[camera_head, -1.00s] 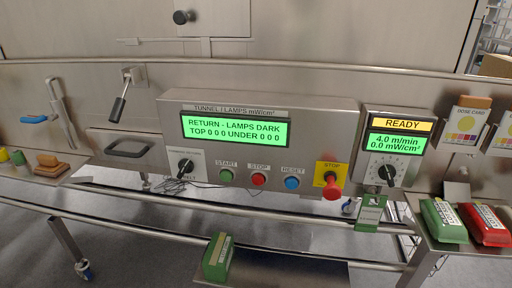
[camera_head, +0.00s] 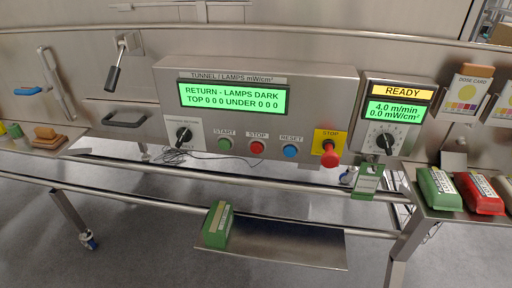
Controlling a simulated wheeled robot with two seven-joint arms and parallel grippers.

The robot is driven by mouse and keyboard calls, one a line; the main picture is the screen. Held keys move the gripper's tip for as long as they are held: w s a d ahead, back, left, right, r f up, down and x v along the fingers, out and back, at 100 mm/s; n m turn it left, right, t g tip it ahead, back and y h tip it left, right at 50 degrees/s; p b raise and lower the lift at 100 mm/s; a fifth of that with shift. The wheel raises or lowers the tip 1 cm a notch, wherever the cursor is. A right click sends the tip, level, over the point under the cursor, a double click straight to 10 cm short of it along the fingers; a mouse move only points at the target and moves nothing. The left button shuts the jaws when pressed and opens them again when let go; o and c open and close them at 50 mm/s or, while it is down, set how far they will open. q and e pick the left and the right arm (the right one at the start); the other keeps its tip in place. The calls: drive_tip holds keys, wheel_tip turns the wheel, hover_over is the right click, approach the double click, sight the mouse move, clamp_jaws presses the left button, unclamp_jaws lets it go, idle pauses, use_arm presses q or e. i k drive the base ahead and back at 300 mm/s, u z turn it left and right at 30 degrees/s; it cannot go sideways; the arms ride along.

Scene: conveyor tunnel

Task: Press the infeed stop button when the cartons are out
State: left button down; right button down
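The control panel (camera_head: 320,105) is in the middle of the head view. Its green display (camera_head: 232,97) reads "RETURN - LAMPS DARK, TOP 0 0 0 UNDER 0 0 0". Below it are a green START button (camera_head: 224,145), a red STOP button (camera_head: 257,147) and a blue RESET button (camera_head: 290,151). A larger red mushroom stop button (camera_head: 330,158) sits on a yellow STOP plate. None is labelled infeed legibly. No cartons are recognisable. Neither gripper is in view.
A smaller unit (camera_head: 395,115) reads READY, 4.0 m/min. Green (camera_head: 438,190) and red (camera_head: 478,193) boxes sit on the right shelf. A green block (camera_head: 217,224) stands on a lower tray (camera_head: 290,245).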

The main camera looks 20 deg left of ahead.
sight(257, 147)
drive_tip(key=k, duration=0.5)
drive_tip(key=u, duration=0.95)
drive_tip(key=i, duration=0.7)
drive_tip(key=z, duration=1.2)
